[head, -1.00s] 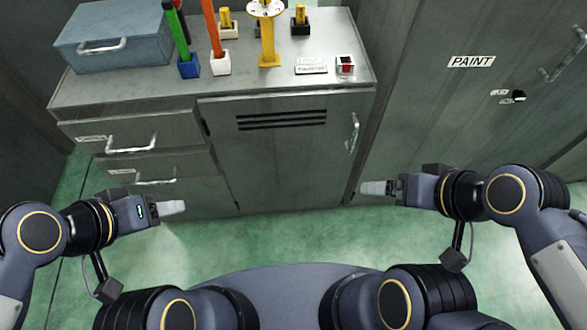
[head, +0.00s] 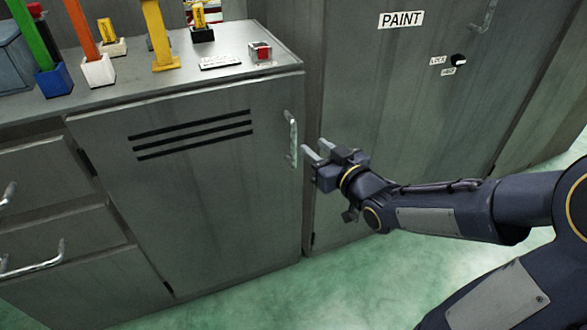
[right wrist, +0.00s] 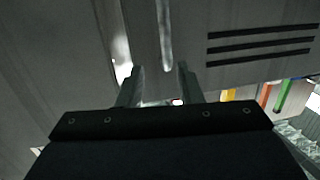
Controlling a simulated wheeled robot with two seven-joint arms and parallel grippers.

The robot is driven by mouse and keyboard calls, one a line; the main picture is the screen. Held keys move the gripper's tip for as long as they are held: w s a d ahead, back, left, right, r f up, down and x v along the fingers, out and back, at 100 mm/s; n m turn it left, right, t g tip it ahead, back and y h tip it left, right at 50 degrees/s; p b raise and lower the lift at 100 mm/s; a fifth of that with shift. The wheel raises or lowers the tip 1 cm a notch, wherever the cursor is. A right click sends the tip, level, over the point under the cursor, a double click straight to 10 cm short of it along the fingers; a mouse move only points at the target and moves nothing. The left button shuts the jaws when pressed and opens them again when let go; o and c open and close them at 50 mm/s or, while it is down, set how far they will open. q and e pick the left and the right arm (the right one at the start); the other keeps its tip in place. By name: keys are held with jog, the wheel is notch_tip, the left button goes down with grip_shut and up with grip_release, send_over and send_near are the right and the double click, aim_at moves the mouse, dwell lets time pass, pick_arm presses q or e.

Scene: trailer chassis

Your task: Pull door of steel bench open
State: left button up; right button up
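The steel bench door (head: 195,205) is closed, with three dark slots near its top. Its upright metal handle (head: 291,138) is at the door's right edge. My right gripper (head: 315,148) is open and empty just to the right of the handle, fingers pointing toward the bench. In the right wrist view the two fingers of the gripper (right wrist: 159,72) are spread. The handle (right wrist: 166,35) shows ahead, in line with the gap between the fingertips. I cannot see any contact with it. My left gripper is outside the head view.
Drawers with handles (head: 35,258) are left of the door. The bench top (head: 130,90) carries tool holders, a yellow stand (head: 160,38) and a red button box (head: 261,52). A tall cabinet marked PAINT (head: 401,20) stands to the right. Green floor (head: 245,300) is clear before the door.

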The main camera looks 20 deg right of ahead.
aim_at(295, 139)
jog(key=shift+n+t+y, duration=0.3)
jog(key=shift+t+y, duration=0.1)
jog(key=w, duration=0.2)
jog(key=w+a+f+b, duration=0.1)
jog(key=w, duration=0.2)
jog(key=w+a+b, duration=0.1)
jog(key=w, duration=0.2)
jog(key=shift+w+a+f, duration=0.1)
jog(key=shift+w+f, duration=0.05)
jog(key=shift+f, duration=0.15)
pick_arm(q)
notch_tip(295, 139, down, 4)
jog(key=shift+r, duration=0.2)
pick_arm(e)
grip_shut()
